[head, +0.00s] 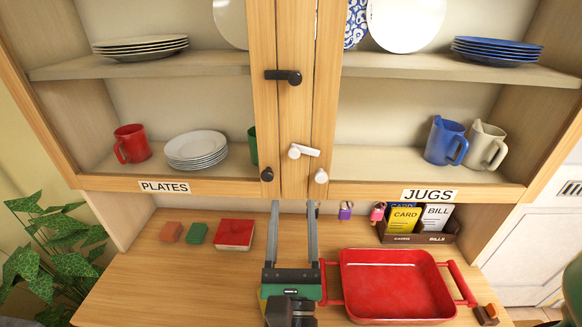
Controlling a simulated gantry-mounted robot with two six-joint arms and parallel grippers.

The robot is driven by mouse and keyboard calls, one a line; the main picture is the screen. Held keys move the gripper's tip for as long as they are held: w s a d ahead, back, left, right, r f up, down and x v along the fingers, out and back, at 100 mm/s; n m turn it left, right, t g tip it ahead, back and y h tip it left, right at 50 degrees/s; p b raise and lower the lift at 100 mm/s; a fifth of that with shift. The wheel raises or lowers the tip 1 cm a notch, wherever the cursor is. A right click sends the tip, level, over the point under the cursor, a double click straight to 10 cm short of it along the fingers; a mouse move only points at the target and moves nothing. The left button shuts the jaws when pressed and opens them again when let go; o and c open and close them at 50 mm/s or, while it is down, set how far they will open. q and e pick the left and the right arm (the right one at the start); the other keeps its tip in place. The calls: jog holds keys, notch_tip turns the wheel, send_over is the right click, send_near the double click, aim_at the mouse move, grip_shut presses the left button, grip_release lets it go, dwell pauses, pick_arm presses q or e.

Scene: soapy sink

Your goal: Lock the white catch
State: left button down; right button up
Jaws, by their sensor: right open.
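The white catch (303,151) is mounted on the cupboard's centre post (297,115). Its lever points right and tips slightly downward, its end near the right door's frame (325,110); I cannot tell whether it overlaps that frame. A white knob (321,176) sits below it to the right. My right gripper (293,206) is open and empty. Its two long fingers point up towards the cupboard's lower edge, below the white catch and apart from it in the picture. My left gripper does not show.
A black catch (283,76) above points left over the left door's frame, with a black knob (267,174) lower down. A red tray (398,284) stands right of my gripper on the counter. A card box (418,231) is behind it, and a red block (234,234) lies left.

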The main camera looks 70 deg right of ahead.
aim_at(294, 155)
jog(key=p+x, duration=0.2)
jog(key=x, duration=0.8)
jog(key=shift+w+d+r+p, duration=0.1)
jog(key=shift+d+r+p, duration=0.1)
jog(key=shift+d+p, duration=0.15)
jog(key=shift+a, duration=0.1)
grip_shut()
